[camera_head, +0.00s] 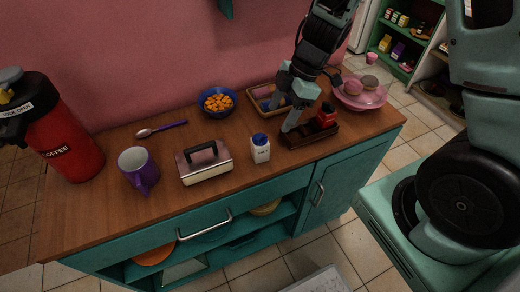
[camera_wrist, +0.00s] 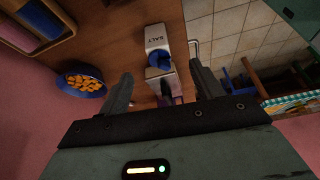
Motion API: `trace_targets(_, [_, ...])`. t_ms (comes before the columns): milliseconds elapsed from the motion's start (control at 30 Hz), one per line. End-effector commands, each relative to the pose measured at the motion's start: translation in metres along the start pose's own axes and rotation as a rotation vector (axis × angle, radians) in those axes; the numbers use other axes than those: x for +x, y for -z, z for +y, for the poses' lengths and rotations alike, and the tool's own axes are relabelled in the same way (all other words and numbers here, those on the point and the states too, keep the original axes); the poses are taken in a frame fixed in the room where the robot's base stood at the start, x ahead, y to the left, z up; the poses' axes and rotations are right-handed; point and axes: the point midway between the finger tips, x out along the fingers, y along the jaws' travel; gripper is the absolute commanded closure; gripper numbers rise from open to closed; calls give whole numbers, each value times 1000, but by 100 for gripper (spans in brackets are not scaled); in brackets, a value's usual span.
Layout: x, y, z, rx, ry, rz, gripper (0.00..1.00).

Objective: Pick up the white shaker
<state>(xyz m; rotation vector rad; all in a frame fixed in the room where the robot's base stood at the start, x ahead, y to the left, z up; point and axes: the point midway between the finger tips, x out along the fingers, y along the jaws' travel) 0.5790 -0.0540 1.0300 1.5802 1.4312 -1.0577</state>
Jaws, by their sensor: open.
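The white shaker (camera_head: 260,154) has a blue lid and stands upright on the wooden counter, right of a cream and steel box with a black handle. It also shows in the wrist view (camera_wrist: 156,38), with "SALT" on its side. My gripper (camera_head: 281,118) is open and empty, up and to the right of the shaker in the head view. In the wrist view, the shaker lies ahead of and between my two fingertips (camera_wrist: 161,70), and neither finger appears to touch it.
The handled box (camera_head: 205,163) and a purple mug (camera_head: 138,170) stand left of the shaker. A dark wooden holder with a red item (camera_head: 326,115) is close on the right. A blue bowl of orange pieces (camera_head: 217,102) and a tray (camera_head: 264,95) are behind. The front counter edge is near.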

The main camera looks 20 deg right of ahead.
Motion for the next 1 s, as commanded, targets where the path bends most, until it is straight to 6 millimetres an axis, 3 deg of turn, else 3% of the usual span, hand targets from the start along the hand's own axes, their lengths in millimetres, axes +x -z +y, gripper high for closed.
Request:
trace_targets(33, [16, -2, -1, 3, 3, -1, 35])
trace_targets(300, [68, -2, 0, 2, 0, 0, 35])
trace_targets(567, [87, 0, 1, 1, -2, 0, 35])
trace_targets(833, [126, 1, 5, 2, -1, 0, 35])
trace_targets(1000, [137, 2, 5, 1, -3, -1, 35])
